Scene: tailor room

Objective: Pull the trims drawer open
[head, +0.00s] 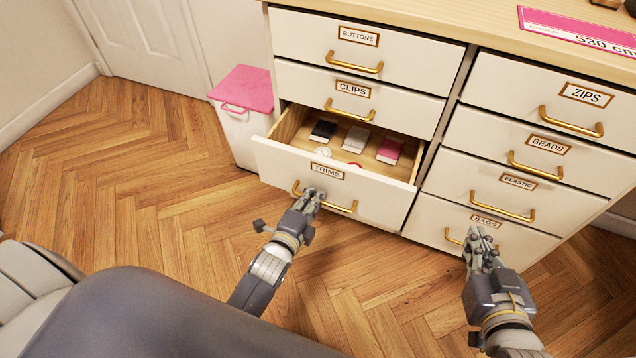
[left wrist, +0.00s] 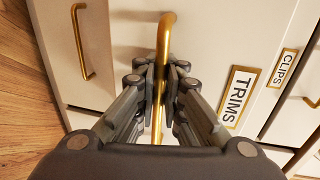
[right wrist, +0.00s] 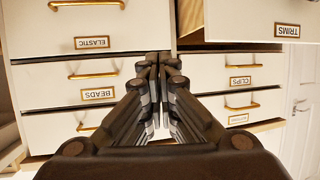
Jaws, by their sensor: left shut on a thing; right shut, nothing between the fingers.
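The trims drawer (head: 390,196) stands partly open in the head view, pulled out from the white cabinet. Inside lie a black, a white and a pink item, with smaller round things near the front. Its gold handle (head: 343,208) is partly hidden by my left gripper (head: 311,196). In the left wrist view my left gripper (left wrist: 161,75) is shut on the trims handle (left wrist: 166,30), beside the TRIMS label (left wrist: 236,97). My right gripper (head: 481,243) is shut and empty in front of the bags drawer (head: 415,222); it also shows shut in the right wrist view (right wrist: 158,62).
The clips drawer (head: 300,85) and buttons drawer (head: 300,30) above are shut, as are the zips, beads and elastic drawers at right. A white bin with a pink lid (head: 243,85) stands left of the cabinet. The wooden floor (head: 130,190) at left is clear.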

